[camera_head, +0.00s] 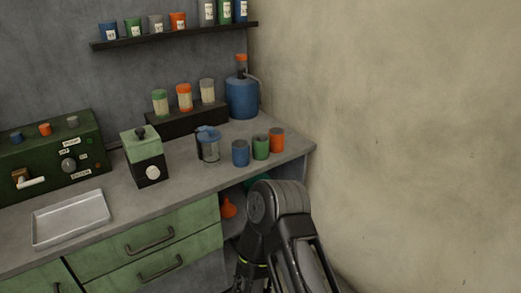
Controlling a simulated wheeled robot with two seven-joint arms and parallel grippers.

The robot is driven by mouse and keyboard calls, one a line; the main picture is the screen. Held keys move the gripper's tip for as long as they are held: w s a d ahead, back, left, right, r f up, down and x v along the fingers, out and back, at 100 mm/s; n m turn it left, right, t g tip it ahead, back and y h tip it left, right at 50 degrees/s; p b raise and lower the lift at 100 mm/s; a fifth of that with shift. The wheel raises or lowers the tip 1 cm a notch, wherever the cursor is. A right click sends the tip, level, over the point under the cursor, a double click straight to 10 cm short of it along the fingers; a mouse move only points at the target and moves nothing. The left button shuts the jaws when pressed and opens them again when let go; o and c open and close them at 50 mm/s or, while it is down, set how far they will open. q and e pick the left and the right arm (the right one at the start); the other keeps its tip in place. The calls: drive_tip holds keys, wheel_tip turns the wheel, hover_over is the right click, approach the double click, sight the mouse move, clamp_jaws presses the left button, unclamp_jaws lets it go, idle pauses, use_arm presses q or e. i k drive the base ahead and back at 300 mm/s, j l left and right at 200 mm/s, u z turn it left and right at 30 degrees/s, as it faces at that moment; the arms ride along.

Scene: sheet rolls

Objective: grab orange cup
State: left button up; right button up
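An orange cup (277,141) stands upright on the grey counter near its right end. It is the rightmost in a short row, with a green cup (261,148) and a blue cup (240,154) to its left. A dark arm of mine (282,205) rises from the bottom in front of the counter. Its visible joint is below the cups and apart from them. I see no gripper fingers on either side, and no left arm shows.
A clear jug with a blue lid (208,146) stands left of the cups. A blue bottle (242,98) is behind. A green-topped box (144,157) and a metal tray (70,218) are further left. The wall (400,130) bounds the right side.

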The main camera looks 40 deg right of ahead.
sight(276, 140)
drive_tip(key=z, duration=1.3)
drive_tip(key=i+z, duration=0.4)
drive_tip(key=i+j+z, duration=0.2)
drive_tip(key=i+z, duration=0.15)
drive_tip(key=i, duration=0.25)
drive_tip(key=i+j+z, duration=0.4)
drive_tip(key=i+l, duration=0.05)
drive_tip(key=l, duration=0.05)
